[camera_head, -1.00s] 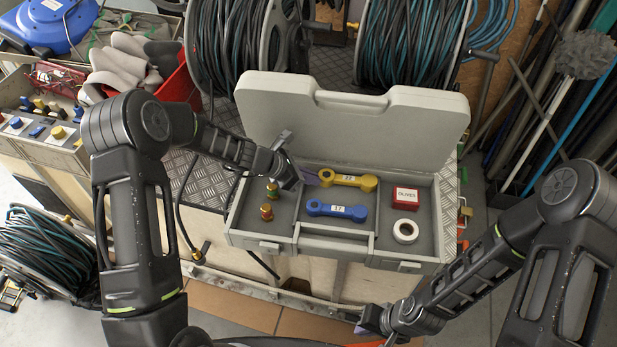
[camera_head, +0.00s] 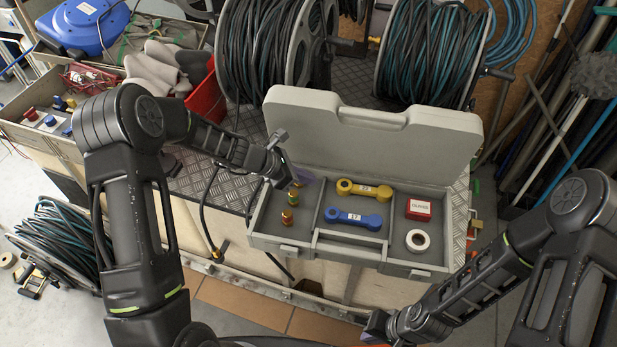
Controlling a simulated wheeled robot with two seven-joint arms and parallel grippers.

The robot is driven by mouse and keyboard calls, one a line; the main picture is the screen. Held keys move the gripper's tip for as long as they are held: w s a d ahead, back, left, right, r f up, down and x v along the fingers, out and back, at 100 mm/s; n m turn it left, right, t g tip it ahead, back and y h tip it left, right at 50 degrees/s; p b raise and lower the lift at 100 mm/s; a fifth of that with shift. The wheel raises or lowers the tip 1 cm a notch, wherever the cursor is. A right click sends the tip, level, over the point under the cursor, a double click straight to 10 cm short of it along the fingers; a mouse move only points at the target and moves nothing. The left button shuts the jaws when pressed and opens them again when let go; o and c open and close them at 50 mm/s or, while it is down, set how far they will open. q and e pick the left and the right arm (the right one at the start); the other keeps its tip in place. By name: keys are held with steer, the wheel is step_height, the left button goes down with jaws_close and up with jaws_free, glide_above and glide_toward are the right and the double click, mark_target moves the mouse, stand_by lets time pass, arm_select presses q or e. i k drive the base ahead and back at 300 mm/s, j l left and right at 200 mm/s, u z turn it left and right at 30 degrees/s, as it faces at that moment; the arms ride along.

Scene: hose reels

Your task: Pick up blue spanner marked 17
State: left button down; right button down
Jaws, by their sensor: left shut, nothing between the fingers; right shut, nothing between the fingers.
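The blue spanner (camera_head: 345,219) with a white label reading 17 lies flat in the middle compartment of the open grey case (camera_head: 270,240). A yellow spanner (camera_head: 372,190) with a white label lies just behind it in the same compartment. My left gripper (camera_head: 296,177) is shut and empty over the case's left compartment, left of the yellow spanner and up-left of the blue one. My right gripper (camera_head: 368,330) is shut, low at the bottom of the view, in front of and below the case; its fingertips are partly hard to see.
Brass fittings (camera_head: 289,218) stand in the left compartment. A red box (camera_head: 418,208) and a white tape roll (camera_head: 418,240) lie in the right one. The raised lid (camera_head: 375,140) stands behind. Hose reels (camera_head: 430,60) are at the back; a red bin (camera_head: 207,100) is at left.

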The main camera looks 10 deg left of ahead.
mark_target(373, 222)
steer(key=i+l, duration=0.1)
steer(key=l, duration=0.25)
steer(key=i+l+z, duration=0.1)
steer(key=l, duration=0.2)
steer(key=i+l, duration=0.1)
steer(key=l, duration=0.25)
steer(key=i+l+z, duration=0.1)
steer(key=l, duration=0.2)
